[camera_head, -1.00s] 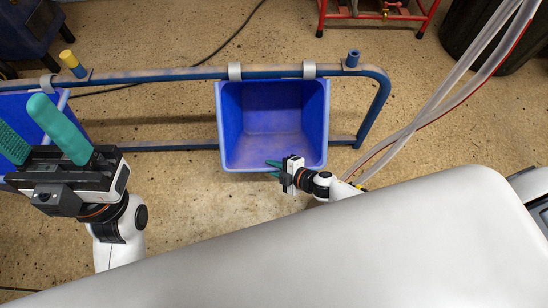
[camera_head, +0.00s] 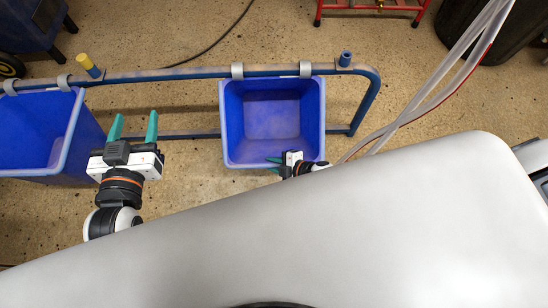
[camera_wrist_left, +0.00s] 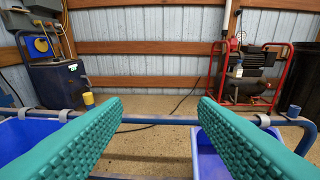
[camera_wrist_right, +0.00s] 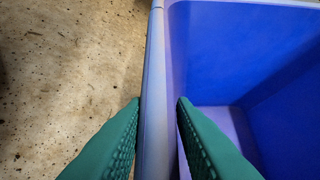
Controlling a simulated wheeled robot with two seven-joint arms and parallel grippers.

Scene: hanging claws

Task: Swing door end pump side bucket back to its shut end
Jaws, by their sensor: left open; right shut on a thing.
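The blue pump-side bucket (camera_head: 235,130) hangs open-topped from a blue rail (camera_head: 190,73) by two grey hooks. My right gripper (camera_head: 275,161) is shut on its near rim, toward the right corner. In the right wrist view (camera_wrist_right: 158,105) one green finger is outside the bucket wall (camera_wrist_right: 250,60) and one inside. My left gripper (camera_head: 134,122) is open and empty, between the two buckets. Its fingers point away from me toward the rail. In the left wrist view (camera_wrist_left: 162,100) nothing is between them.
Another blue bucket (camera_head: 82,135) hangs on the rail at left. A yellow-capped post (camera_head: 88,65) and blue post (camera_head: 344,59) stand on the rail. Clear hoses (camera_head: 420,100) hang at right. A red-framed pump (camera_wrist_left: 245,75) stands behind. My white body fills the foreground.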

